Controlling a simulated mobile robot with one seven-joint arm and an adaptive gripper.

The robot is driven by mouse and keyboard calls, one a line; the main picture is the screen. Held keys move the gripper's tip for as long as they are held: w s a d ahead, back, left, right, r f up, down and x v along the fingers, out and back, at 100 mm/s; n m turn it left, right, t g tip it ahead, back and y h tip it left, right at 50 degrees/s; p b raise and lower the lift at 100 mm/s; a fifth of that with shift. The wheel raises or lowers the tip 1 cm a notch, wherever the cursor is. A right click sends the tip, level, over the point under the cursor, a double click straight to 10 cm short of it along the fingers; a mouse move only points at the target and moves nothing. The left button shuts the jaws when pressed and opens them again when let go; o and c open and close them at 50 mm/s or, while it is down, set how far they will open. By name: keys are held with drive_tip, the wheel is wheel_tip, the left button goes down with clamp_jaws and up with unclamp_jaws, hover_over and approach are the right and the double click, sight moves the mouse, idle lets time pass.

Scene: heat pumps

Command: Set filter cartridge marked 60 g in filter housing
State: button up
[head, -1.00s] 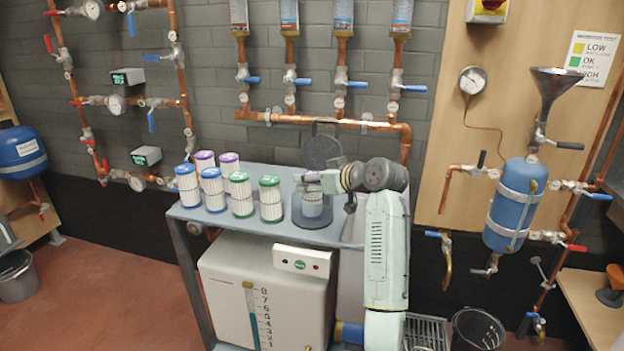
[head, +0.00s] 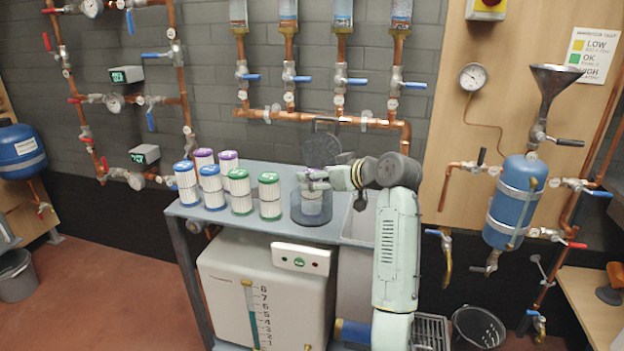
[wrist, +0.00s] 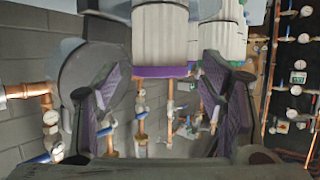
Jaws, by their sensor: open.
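A white pleated filter cartridge (head: 311,203) with a purple cap stands upright inside the grey see-through filter housing (head: 311,220) on the bench. The housing's round dark lid (head: 322,149) is open behind it. My gripper (head: 318,178) is at the cartridge's top, reaching in from the right. The wrist picture is upside down. It shows the purple-capped cartridge (wrist: 160,45) between my open fingers (wrist: 163,90), with a gap on each side. The lid also shows there (wrist: 92,78). No mass marking is readable on the cartridge.
Several other cartridges stand on the bench left of the housing: green-capped (head: 269,197), blue-capped (head: 187,185) and purple-capped (head: 203,160). Copper pipes with valves (head: 340,120) run along the wall behind. A sink (head: 358,225) lies right of the housing.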

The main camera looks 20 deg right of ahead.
drive_tip(key=b+v, duration=0.1)
drive_tip(key=v, duration=0.8)
